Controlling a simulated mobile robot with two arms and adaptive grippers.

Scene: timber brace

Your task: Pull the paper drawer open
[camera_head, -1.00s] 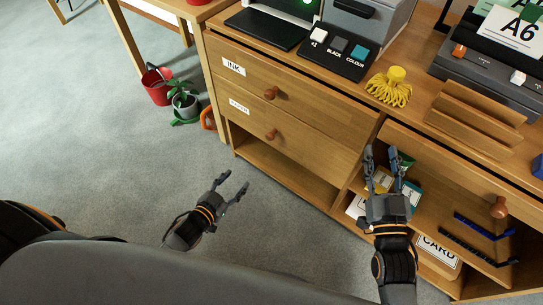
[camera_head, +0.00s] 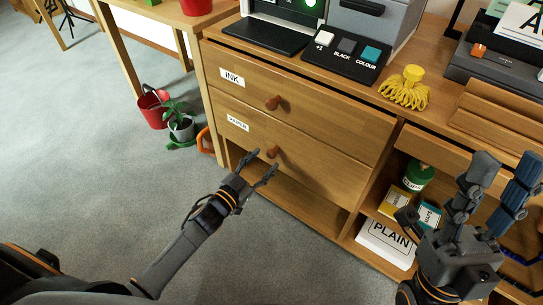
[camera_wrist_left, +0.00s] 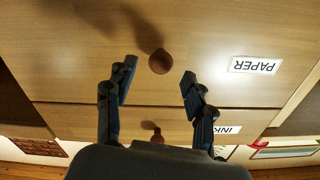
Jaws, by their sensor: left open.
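The paper drawer (camera_head: 325,165) is the lower of two wooden drawers in the cabinet and looks shut. Its white label (camera_head: 237,123) is at the left, and its round wooden knob (camera_head: 272,152) is near the middle. My left gripper (camera_head: 265,162) is open and empty, its fingertips close to the knob. In the left wrist view the knob (camera_wrist_left: 160,61) appears between the spread fingertips (camera_wrist_left: 158,72), with the label (camera_wrist_left: 255,65) upside down to the right. My right gripper (camera_head: 506,165) is open and empty at the right.
The ink drawer (camera_head: 330,110) with its own knob (camera_head: 276,102) is directly above. An open shelf (camera_head: 300,195) lies below.

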